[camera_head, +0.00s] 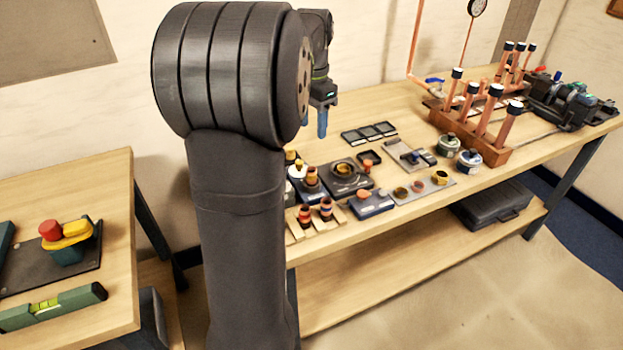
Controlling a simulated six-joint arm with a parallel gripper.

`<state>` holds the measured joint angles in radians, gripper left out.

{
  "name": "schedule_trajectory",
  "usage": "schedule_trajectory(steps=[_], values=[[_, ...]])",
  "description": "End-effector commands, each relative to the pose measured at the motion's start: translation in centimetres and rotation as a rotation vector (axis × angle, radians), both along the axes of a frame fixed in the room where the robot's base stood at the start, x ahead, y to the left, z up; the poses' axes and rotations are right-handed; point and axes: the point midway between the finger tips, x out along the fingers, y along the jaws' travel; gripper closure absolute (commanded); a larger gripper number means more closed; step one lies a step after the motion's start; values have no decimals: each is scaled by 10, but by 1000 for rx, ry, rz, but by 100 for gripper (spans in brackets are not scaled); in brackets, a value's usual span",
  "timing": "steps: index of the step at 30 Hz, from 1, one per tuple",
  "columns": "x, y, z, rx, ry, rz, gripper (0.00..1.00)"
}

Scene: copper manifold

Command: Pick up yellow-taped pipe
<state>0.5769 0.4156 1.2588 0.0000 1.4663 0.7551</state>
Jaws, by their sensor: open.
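Several copper pipes (489,108) stand upright in a wooden rack (468,137) at the right of the long bench. Their tops carry dark caps with light bands. I cannot make out yellow tape on any of them at this size. My gripper (322,124) is in the air over the back left of the bench, its blue fingers pointing down. It is well to the left of the rack and apart from every pipe. It is open, with nothing seen between its fingers. My arm hides part of the bench's left end.
Small fittings, dark trays (370,132) and a dark plate (349,178) cover the bench's left half. Two round tins (468,160) stand close before the rack. A dark machine (565,98) is at the far right. A tall copper pipe assembly (415,40) rises behind the rack.

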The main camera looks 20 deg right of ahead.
Motion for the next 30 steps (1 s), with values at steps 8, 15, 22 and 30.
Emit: schedule_trajectory(steps=[8, 15, 22, 30], values=[[-1, 1, -63, 3, 5, -2, 50], [0, 0, -96, 1, 1, -2, 50], [-1, 2, -115, 2, 4, -2, 50], [0, 3, -150, 0, 2, -2, 50]])
